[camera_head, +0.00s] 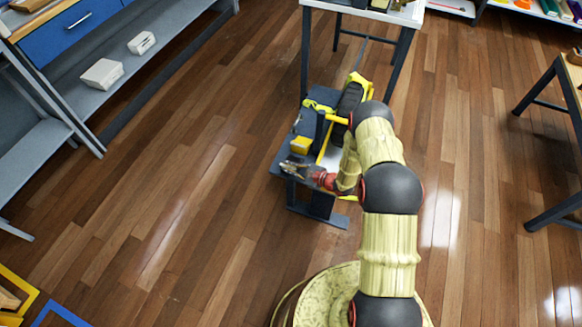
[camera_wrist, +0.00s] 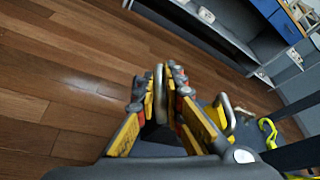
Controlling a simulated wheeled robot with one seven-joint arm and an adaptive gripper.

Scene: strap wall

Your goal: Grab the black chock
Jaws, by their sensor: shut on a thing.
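My gripper (camera_head: 291,167) is at the front left end of a small dark stand (camera_head: 318,97). In the wrist view, its yellow and grey fingers (camera_wrist: 160,98) are closed on a thin grey metal piece (camera_wrist: 159,82) that stands up between them. What this piece belongs to is hidden behind the fingers. A black, ribbed object with yellow parts (camera_head: 350,98) is at the right side of the stand, partly behind my arm. I cannot tell whether it is the black chock, or whether the held piece is part of a chock.
A second metal loop (camera_wrist: 229,114) is right of the fingers. A white-topped table (camera_head: 412,13) stands behind. Wooden floor at left is clear, up to the grey shelving (camera_head: 130,72).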

